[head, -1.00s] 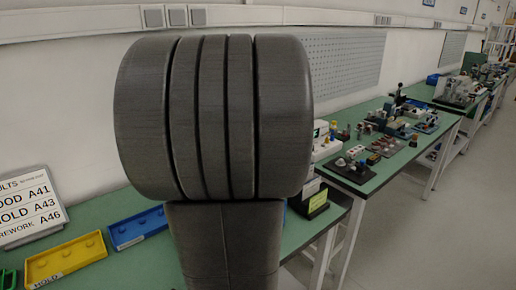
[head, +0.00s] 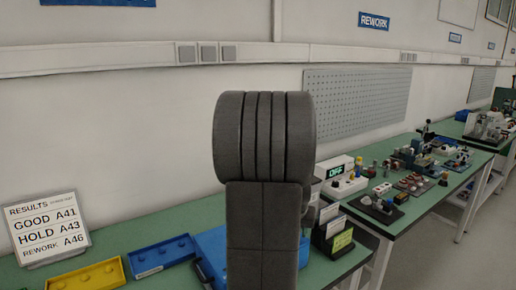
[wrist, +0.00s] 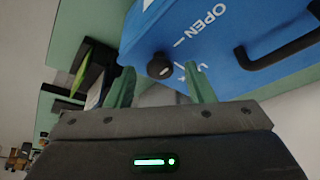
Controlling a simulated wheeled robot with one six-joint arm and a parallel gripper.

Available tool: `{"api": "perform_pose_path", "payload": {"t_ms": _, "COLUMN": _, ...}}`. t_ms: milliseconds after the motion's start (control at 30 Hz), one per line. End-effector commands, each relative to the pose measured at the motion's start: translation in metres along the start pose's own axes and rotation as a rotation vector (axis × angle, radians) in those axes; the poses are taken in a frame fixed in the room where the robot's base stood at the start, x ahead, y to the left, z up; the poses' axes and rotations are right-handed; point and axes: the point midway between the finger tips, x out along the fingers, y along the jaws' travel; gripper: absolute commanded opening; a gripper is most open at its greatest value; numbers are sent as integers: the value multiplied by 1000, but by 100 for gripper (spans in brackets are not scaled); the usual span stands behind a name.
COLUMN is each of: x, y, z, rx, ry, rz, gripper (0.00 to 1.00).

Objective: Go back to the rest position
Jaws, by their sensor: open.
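My gripper (wrist: 162,88) shows in the wrist view with its two green fingers apart and nothing between them. A blue box (wrist: 225,35) with the word OPEN, a dark knob (wrist: 158,66) and a black handle (wrist: 280,48) lies beyond the fingertips. I cannot tell whether the fingers touch it. In the head view, my dark arm stands upright in the middle and hides my gripper and much of the blue box (head: 211,245).
A yellow tray (head: 85,281) and a blue tray (head: 160,256) lie on the green bench at the left, by a results sign (head: 46,229). A device reading OFF (head: 338,175) stands right of my arm. Another bench (head: 425,205) holds several small parts.

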Motion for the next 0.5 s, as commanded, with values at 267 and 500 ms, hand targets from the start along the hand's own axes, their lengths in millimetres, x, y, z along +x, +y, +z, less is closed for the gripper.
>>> {"api": "perform_pose_path", "payload": {"t_ms": 267, "x": 0, "y": 0, "z": 0, "rx": 2, "ry": 0, "rz": 1, "gripper": 48}}
{"api": "perform_pose_path", "payload": {"t_ms": 500, "x": -14, "y": 0, "z": -1, "rx": -7, "ry": 2, "rz": -3, "gripper": 48}}
